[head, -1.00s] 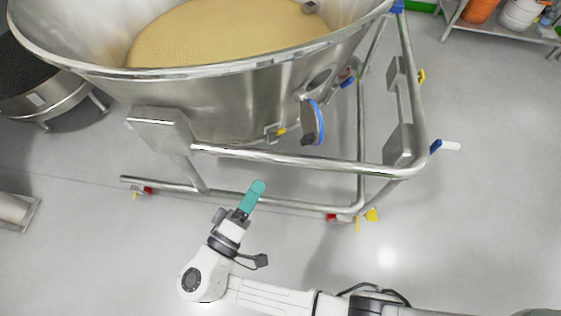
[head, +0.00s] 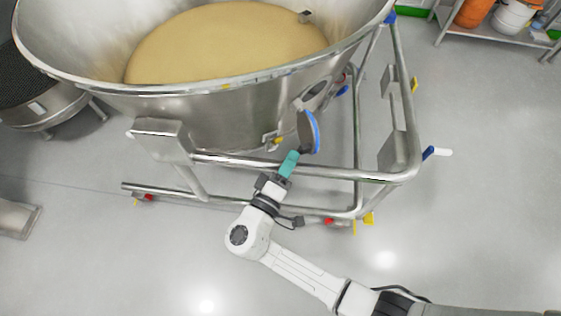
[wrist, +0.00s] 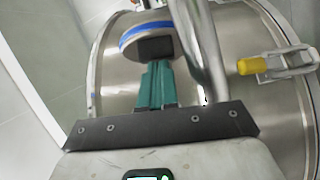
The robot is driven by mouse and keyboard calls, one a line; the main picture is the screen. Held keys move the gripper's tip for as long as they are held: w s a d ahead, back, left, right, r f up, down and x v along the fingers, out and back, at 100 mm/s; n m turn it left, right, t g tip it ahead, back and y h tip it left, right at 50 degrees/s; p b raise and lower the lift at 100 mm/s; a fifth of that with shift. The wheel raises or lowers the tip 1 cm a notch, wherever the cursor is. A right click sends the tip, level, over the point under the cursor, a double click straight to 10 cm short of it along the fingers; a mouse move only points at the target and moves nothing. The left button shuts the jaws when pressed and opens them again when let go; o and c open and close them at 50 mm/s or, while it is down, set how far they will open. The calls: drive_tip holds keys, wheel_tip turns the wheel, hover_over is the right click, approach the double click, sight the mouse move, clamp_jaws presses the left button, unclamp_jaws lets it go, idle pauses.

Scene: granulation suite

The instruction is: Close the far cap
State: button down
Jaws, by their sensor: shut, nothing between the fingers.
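A round grey cap with a blue rim (head: 309,131) stands open on the side of the steel vessel, below an oval port (head: 316,90). It is the only open cap I can make out clearly, and I cannot tell if it is the far one. In the wrist view, the cap (wrist: 135,38) is ahead, with a dark block on its face. My gripper (head: 291,157) has teal fingers, shut and empty, at the cap's lower left edge. In the wrist view, the fingertips (wrist: 156,66) are just below the dark block; contact is unclear.
The vessel (head: 225,112) holds pale granules. Its tubular frame (head: 300,170) passes close by my gripper, and a thick tube (wrist: 203,45) is right of the fingers in the wrist view. A yellow-handled latch (wrist: 255,65) is further right.

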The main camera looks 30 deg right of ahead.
sight(310, 152)
drive_tip(key=shift+d, duration=0.1)
drive_tip(key=shift+s+d+f+n+t+y, duration=0.15)
drive_tip(key=shift+s+d+n+t+y, duration=0.25)
drive_tip(key=shift+d+t, duration=0.2)
drive_tip(key=shift+s+d+f+n+t+y, duration=0.15)
drive_tip(key=shift+s+d+n+t+y, duration=0.15)
drive_tip(key=shift+d+n+t, duration=0.25)
drive_tip(key=shift+s+d+b, duration=0.25)
drive_tip(key=shift+d+b, duration=0.3)
drive_tip(key=shift+d, duration=0.1)
drive_tip(key=shift+a, duration=0.1)
